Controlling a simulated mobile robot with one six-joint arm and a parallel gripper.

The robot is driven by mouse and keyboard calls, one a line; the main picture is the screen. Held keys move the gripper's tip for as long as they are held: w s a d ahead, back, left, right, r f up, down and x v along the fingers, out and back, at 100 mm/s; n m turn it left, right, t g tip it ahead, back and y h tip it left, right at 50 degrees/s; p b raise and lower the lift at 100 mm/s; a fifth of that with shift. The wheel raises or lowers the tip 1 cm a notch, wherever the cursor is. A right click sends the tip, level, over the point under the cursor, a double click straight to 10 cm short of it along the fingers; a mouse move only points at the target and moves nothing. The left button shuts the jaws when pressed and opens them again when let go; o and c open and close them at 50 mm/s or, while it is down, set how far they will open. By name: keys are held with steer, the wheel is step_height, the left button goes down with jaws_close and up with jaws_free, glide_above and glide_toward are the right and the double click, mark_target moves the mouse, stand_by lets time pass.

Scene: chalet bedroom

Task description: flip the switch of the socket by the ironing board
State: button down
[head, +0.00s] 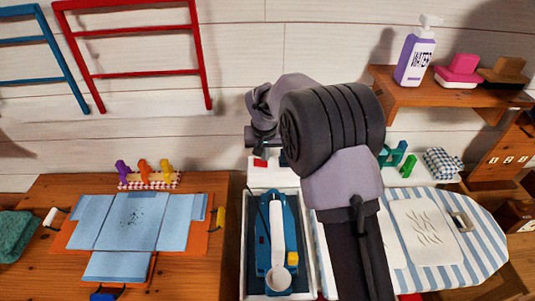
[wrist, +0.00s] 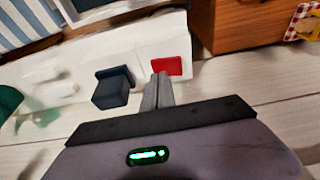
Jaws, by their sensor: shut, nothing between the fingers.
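A white socket plate (wrist: 140,50) carries a red switch (wrist: 172,67) and a dark plug (wrist: 113,88). My gripper (wrist: 160,80) is shut and empty; its fingertips are at the red switch's near left edge in the wrist view, between switch and plug. I cannot tell whether they touch the switch or which way it is tipped. In the head view the red switch (head: 260,163) and dark plug (head: 283,158) show just below my wrist, and the fingertips are hidden or unclear. The striped ironing board (head: 482,240) is to the right, partly behind my arm.
A blue iron-like object (head: 263,235) lies in a white tray (head: 247,265) below the socket. A wooden table (head: 35,190) with folded blue cloth (head: 130,222) is left. Green pieces (head: 408,165) stand right of my arm.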

steer(key=shift+a+r, duration=0.15)
steer(key=shift+a, duration=0.05)
steer(key=r+p, duration=0.2)
steer(key=r, duration=0.1)
steer(key=d+r+p, duration=0.1)
steer(key=r+p, duration=0.1)
steer(key=shift+r, duration=0.25)
steer(key=d+p+v, duration=0.2)
steer(key=v, duration=0.6)
steer(key=shift+s, duration=0.3)
steer(key=shift+r, duration=0.1)
